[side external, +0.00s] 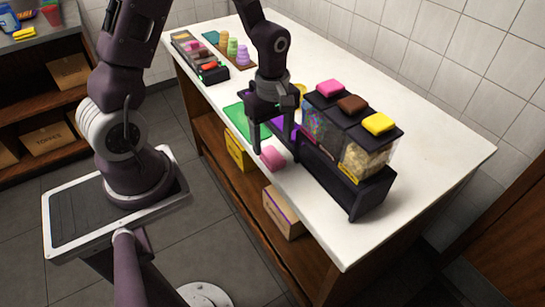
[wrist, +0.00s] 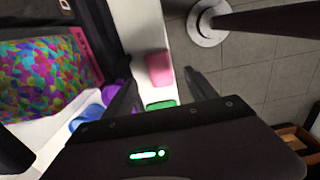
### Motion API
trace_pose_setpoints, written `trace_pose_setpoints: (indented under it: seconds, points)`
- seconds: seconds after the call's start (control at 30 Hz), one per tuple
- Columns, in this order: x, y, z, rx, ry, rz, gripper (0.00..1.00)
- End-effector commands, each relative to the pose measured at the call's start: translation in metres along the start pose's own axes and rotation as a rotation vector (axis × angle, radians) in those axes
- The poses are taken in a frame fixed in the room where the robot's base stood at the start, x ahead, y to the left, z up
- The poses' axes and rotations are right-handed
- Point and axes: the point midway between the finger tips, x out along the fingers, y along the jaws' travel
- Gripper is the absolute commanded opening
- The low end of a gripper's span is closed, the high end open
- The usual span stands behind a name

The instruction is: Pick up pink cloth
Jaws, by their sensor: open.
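The pink cloth (side external: 273,158) is a small folded pad lying on the white counter near its front edge. In the wrist view the pink cloth (wrist: 159,69) shows ahead of my gripper, between the lines of the two fingers. My gripper (side external: 276,150) points down with its fingers spread, one on either side of the cloth in the side view. In the wrist view my gripper (wrist: 160,80) is open with nothing held. I cannot tell exactly how high the fingertips are above the counter.
A black dispenser rack (side external: 352,192) with topping containers stands close to the right of my gripper. The counter edge (wrist: 170,30) is close to the cloth, with floor beyond.

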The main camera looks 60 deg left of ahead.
Motion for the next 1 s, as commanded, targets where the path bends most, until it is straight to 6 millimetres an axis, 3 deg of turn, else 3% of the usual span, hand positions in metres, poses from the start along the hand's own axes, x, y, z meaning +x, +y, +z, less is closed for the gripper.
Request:
trace_pose_setpoints:
  seconds: [0.1,0.2,0.43,0.77,1.0]
  points:
    - [0.025,-0.001,0.000,0.001,-0.002,-0.006,0.66]
    - [0.038,0.000,0.000,0.000,-0.001,-0.004,0.66]
    - [0.041,0.000,0.000,0.001,0.000,0.000,0.66]
    - [0.041,0.000,0.000,0.001,0.000,-0.001,0.04]
    - [0.039,0.001,0.000,0.001,0.000,0.000,0.01]
